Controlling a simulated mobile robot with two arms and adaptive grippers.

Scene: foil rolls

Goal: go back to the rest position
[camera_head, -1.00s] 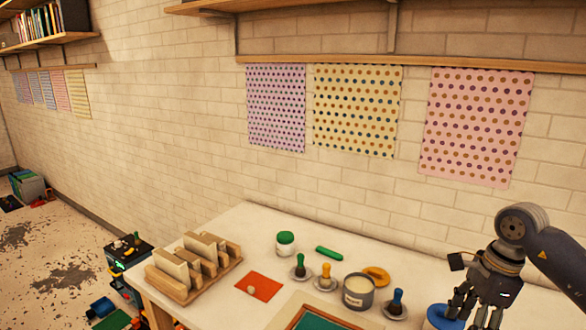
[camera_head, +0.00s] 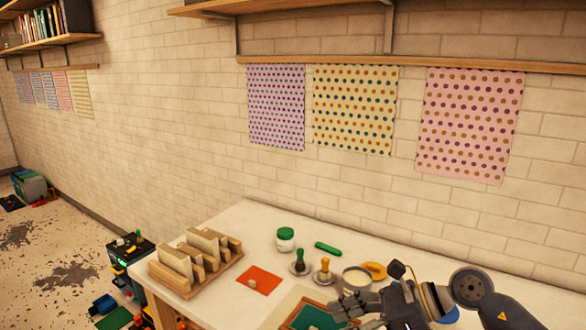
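My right gripper (camera_head: 350,308) is low over the table at the bottom right, its fingers pointing left. The fingers look spread, with nothing seen between them. It overlaps the grey tin (camera_head: 357,278) and the right edge of the wooden frame with the green panel (camera_head: 312,317). I cannot tell whether it touches either one. My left gripper is not in view.
The white table (camera_head: 250,222) holds a rack of cards (camera_head: 192,284), an orange sheet (camera_head: 259,279), a green-lidded jar (camera_head: 285,240), a green stick (camera_head: 328,248) and stamps with a green (camera_head: 299,264) and an orange handle (camera_head: 324,270).

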